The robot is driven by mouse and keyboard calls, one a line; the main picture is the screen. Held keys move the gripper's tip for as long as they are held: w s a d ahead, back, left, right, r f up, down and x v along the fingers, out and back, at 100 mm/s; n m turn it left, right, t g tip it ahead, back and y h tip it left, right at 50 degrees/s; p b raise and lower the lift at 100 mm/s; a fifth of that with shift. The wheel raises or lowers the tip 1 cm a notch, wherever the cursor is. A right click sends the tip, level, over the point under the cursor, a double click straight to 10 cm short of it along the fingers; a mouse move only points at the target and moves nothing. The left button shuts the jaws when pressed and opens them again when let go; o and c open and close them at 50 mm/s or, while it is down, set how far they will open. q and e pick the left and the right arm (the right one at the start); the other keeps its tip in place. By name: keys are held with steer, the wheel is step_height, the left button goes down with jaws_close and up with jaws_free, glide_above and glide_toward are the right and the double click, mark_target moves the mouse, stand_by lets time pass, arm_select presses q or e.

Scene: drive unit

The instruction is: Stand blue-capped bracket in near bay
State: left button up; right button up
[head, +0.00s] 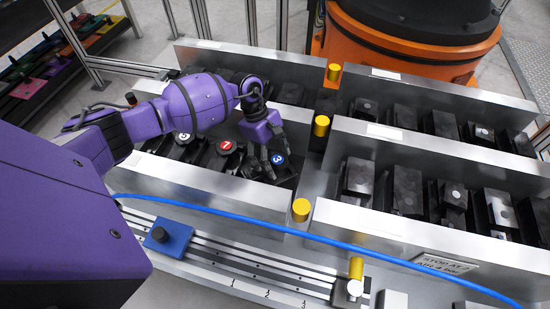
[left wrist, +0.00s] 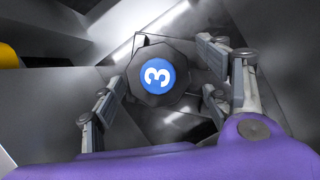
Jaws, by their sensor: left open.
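The blue-capped bracket is dark, with a round blue cap marked 3 (head: 278,159), at the right end of the near left metal bay (head: 215,185). In the left wrist view its blue cap (left wrist: 157,75) sits on a dark many-sided knob. My left gripper (head: 271,150) is directly over it and open. In the left wrist view the left gripper's fingers (left wrist: 160,98) stand on both sides of the knob, with gaps visible. The bracket's lower part is mostly hidden, so I cannot tell how upright it is. My right gripper is not in view.
A red-capped part (head: 227,146) marked 1 and a white-capped part (head: 183,137) marked 5 stand to the left. Yellow posts (head: 301,209) line the central divider. A blue hose (head: 340,243) crosses in front, above a rail with a blue block (head: 168,238).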

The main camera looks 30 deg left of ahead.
arm_select(q)
steer(key=v, duration=1.1)
steer(key=shift+a+r, duration=0.2)
steer(key=shift+r, duration=0.15)
